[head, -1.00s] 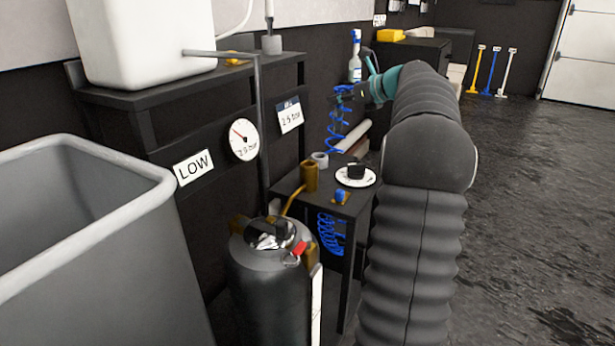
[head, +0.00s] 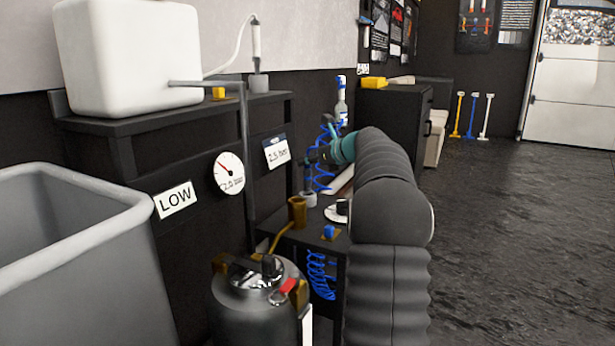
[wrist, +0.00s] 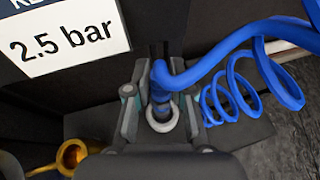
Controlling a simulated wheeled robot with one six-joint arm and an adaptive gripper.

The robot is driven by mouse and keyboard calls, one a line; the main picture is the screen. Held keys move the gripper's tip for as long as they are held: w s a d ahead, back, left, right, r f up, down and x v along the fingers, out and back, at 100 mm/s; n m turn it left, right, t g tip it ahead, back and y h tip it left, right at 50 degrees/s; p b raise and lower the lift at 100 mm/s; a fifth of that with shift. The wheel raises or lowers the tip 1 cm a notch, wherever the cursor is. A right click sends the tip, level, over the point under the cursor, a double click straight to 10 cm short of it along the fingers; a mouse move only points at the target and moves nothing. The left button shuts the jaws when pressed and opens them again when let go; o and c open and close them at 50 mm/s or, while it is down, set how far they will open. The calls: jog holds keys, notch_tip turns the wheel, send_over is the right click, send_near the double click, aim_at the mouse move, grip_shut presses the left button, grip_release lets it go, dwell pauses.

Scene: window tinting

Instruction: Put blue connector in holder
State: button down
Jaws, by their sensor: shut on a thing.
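The blue connector (wrist: 158,88) sits upright between the fingers of my gripper (wrist: 160,106) in the wrist view, with the blue coiled hose running from its top to the right. My gripper is shut on it. The holder, a light grey ring (wrist: 164,124), shows directly below the connector, whose lower end overlaps the ring opening. How deep it reaches is hard to tell. In the head view my gripper (head: 312,160) is above the grey holder (head: 308,199) on the small dark table (head: 290,240).
A brass cup (head: 297,212), a small blue piece (head: 329,231) and a black item on a white disc (head: 337,212) stand close by on the table. The black pressure tank (head: 258,305) is in front. The wall panel with the 2.5 bar sign (wrist: 65,35) is close behind.

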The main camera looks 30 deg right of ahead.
aim_at(308, 191)
jog(key=shift+f+b, duration=0.7)
jog(key=shift+f, duration=1.25)
jog(key=shift+f, duration=0.2)
jog(key=c, duration=1)
grip_release()
jog(key=shift+r, duration=0.2)
jog(key=p+v, duration=0.1)
jog(key=v, duration=1.1)
